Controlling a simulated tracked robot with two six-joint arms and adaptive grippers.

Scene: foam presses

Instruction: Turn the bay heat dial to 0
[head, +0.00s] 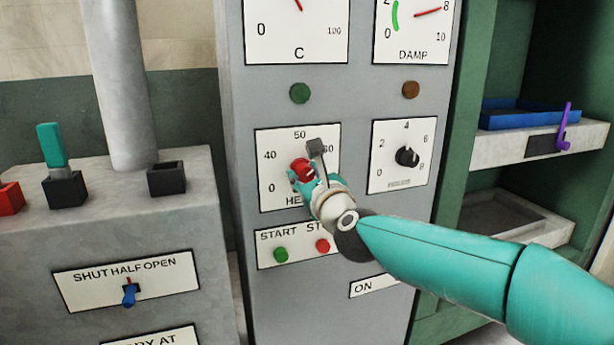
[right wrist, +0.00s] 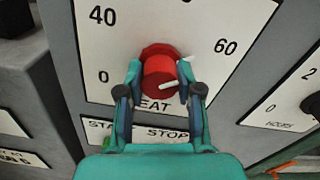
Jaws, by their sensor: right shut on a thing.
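The red heat dial (head: 301,167) sits on a white plate (head: 266,150) marked 0, 40, 50 and 60 on the grey cabinet. It also shows in the right wrist view (right wrist: 158,74). A white pointer mark on the dial points to the right, roughly toward the 60 side and away from the 0 at lower left. My right gripper (head: 307,174) is shut on the dial, one finger on each side, also in the right wrist view (right wrist: 160,88). The fingers and wrist partly cover the dial and its label in the head view. My left gripper is not in view.
Below are green START (head: 281,254) and red STOP (head: 322,245) buttons. A black dial (head: 406,157) is to the right, with gauges above. A grey console (head: 100,235) with levers stands left. A green shelf (head: 540,200) with a blue tray stands right.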

